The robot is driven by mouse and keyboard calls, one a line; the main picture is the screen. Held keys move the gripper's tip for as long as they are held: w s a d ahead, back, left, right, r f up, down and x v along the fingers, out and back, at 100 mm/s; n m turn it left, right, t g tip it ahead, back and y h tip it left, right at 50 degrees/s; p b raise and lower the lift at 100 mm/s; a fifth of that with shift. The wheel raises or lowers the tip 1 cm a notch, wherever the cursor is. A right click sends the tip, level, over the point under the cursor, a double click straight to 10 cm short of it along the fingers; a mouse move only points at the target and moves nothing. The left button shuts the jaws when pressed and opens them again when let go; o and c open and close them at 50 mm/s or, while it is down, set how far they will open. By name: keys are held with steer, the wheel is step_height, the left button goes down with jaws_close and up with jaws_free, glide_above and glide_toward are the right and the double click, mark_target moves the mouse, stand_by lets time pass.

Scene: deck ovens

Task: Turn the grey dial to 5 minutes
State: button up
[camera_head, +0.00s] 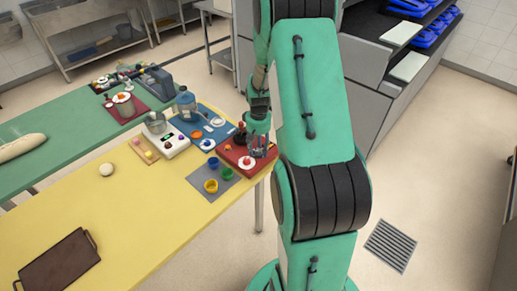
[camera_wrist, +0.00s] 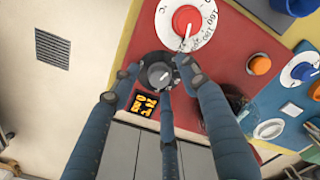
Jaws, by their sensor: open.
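The grey dial (camera_wrist: 159,74) shows in the wrist view as a grey knob on a black round plate, on a red board (camera_wrist: 222,62). My gripper (camera_wrist: 160,80) is open, with its fingers spread around the dial and the knob showing between the fingertips. I cannot tell whether any finger touches it. I cannot read the dial's markings or setting. In the head view my gripper (camera_head: 260,143) is over the right part of the red board (camera_head: 231,155); the grey dial there is hidden or too small to make out.
A red knob on a white temperature scale (camera_wrist: 187,20) sits close above the grey dial in the wrist view. A small black-and-orange panel (camera_wrist: 146,103) is below it. A blue board (camera_wrist: 297,112) lies right. In the head view, cups stand on a grey mat (camera_head: 222,172) nearby.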

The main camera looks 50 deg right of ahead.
steer(key=shift+c, duration=0.6)
jaws_close()
steer(key=shift+r+m+p, duration=0.1)
steer(key=shift+m+p, duration=0.75)
steer(key=shift+m, duration=0.45)
steer(key=shift+m+p, duration=0.9)
steer(key=shift+m, duration=1.3)
